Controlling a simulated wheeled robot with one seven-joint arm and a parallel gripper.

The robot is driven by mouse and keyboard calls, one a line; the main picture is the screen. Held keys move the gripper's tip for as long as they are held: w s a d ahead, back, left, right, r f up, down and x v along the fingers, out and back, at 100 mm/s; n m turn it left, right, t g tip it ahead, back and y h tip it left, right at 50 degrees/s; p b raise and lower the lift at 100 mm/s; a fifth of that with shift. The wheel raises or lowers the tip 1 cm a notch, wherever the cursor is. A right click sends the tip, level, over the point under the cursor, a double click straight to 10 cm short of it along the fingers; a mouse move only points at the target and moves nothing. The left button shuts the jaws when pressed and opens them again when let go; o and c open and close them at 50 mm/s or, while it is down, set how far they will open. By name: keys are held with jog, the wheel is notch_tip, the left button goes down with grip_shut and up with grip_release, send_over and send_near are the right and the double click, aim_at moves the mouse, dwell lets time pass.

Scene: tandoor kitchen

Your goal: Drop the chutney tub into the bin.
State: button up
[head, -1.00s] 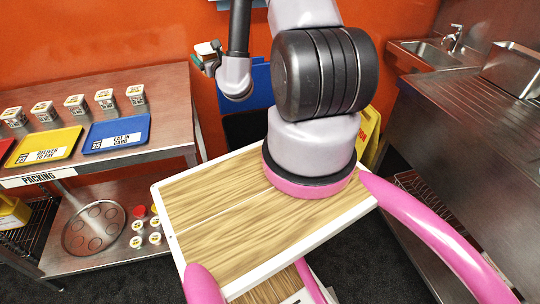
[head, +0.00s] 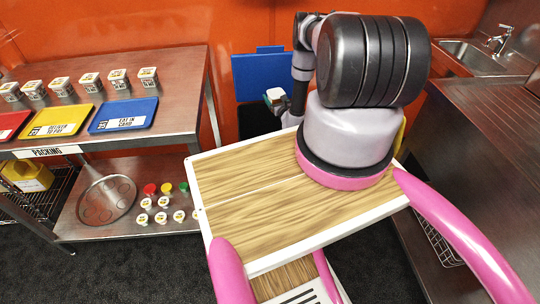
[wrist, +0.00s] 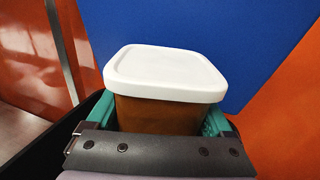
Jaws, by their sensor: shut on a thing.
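My gripper (head: 274,100) is shut on the chutney tub (head: 274,93), a small brown tub with a white lid. In the wrist view, the tub (wrist: 165,85) sits upright between the teal fingers (wrist: 215,123). The bin has a raised blue lid (head: 258,75) and a dark body (head: 254,123) by the orange wall, beyond my wooden deck. The tub is in front of the blue lid, which fills the wrist view behind it (wrist: 200,30). A black edge (wrist: 40,140) shows left of the gripper. The bin's opening is mostly hidden, so its exact position under the tub is unclear.
A steel packing table (head: 170,95) stands at left, with several small tubs and red, yellow and blue trays (head: 125,114) on it. Its lower shelf holds a round plate (head: 107,200) and small pots. A steel sink counter (head: 490,130) is at right.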

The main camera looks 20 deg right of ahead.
notch_tip(320, 180, down, 6)
dwell(0.5)
jog(key=o, duration=1.5)
jog(key=s, duration=1)
jog(key=shift+s+a, duration=0.1)
jog(key=shift+s, duration=0.3)
